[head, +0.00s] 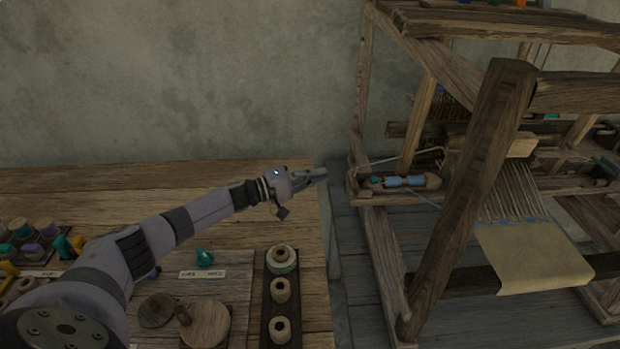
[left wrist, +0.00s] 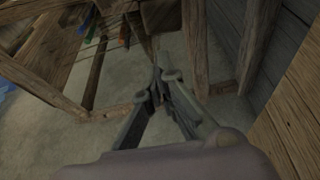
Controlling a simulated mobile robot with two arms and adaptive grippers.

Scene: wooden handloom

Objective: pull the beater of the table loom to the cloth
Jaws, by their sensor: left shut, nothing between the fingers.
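The wooden loom (head: 372,95) stands on the right in the head view. The tan cloth (head: 530,255) hangs at its front, with pale warp threads (head: 515,190) running back from it. A light wooden bar (head: 508,145) crosses above the threads; it may be the beater, but a thick tilted post (head: 480,170) hides part of this area. My left gripper (head: 320,174) is shut and empty, left of the loom frame and apart from it. Its closed fingers (left wrist: 158,78) show in the left wrist view, with wooden beams beyond. My right gripper is not in view.
A shuttle with blue thread (head: 405,182) lies on the loom's left side rail. A wooden table (head: 225,177) holds thread spools (head: 282,258), a teal piece (head: 204,257) and round wooden parts (head: 205,325). A narrow gap separates table and loom. The wall (head: 180,80) is behind.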

